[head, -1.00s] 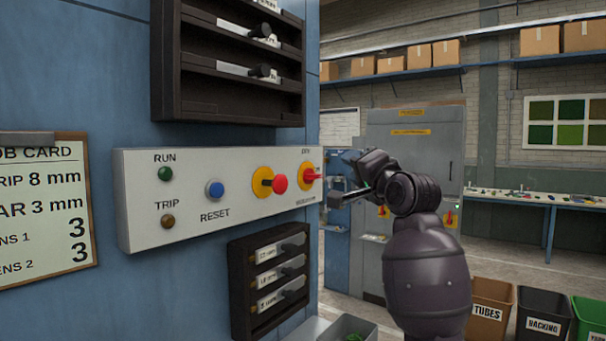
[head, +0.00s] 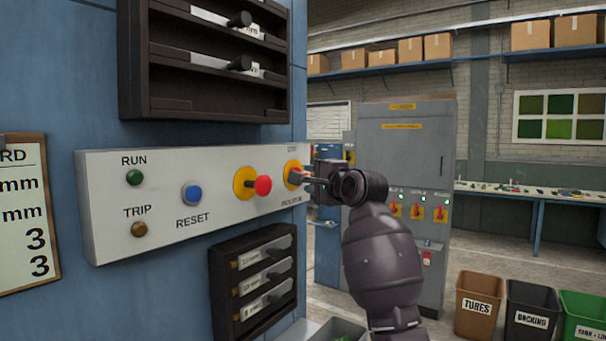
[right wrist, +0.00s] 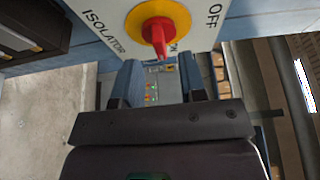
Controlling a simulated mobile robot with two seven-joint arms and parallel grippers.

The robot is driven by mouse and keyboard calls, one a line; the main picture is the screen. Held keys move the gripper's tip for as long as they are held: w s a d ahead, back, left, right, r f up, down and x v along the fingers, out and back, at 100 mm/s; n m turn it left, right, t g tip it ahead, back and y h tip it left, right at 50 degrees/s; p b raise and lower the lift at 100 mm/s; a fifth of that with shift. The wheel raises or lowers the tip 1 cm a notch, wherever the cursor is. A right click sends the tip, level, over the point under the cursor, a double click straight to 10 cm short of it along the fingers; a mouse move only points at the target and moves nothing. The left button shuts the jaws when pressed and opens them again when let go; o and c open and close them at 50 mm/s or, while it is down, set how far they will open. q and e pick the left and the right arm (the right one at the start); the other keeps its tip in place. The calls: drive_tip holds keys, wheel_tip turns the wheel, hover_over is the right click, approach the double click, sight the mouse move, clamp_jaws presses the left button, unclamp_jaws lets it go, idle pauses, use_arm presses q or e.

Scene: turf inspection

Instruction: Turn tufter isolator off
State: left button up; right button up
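The isolator (head: 293,174) is a red rotary handle on a yellow disc at the right end of the white control panel (head: 110,225). In the right wrist view the red handle (right wrist: 157,36) points down the picture, towards a small ON label; OFF is printed to the right and ISOLATOR to the left. My right gripper (head: 311,178) is at the isolator. In the right wrist view its two fingers (right wrist: 159,75) are spread apart, with the handle's tip in line with the gap and nothing held. Contact cannot be told. My left gripper is out of view.
A red button on yellow (head: 263,185), a blue RESET button (head: 191,194) and lamps sit left of the isolator. Dark racks (head: 215,105) are above and below the panel. A grey cabinet (head: 405,150) stands behind; bins (head: 480,305) are at lower right.

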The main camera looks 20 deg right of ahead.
drive_tip(key=shift+p+x, duration=0.5)
drive_tip(key=shift+x, duration=1.75)
clamp_jaws()
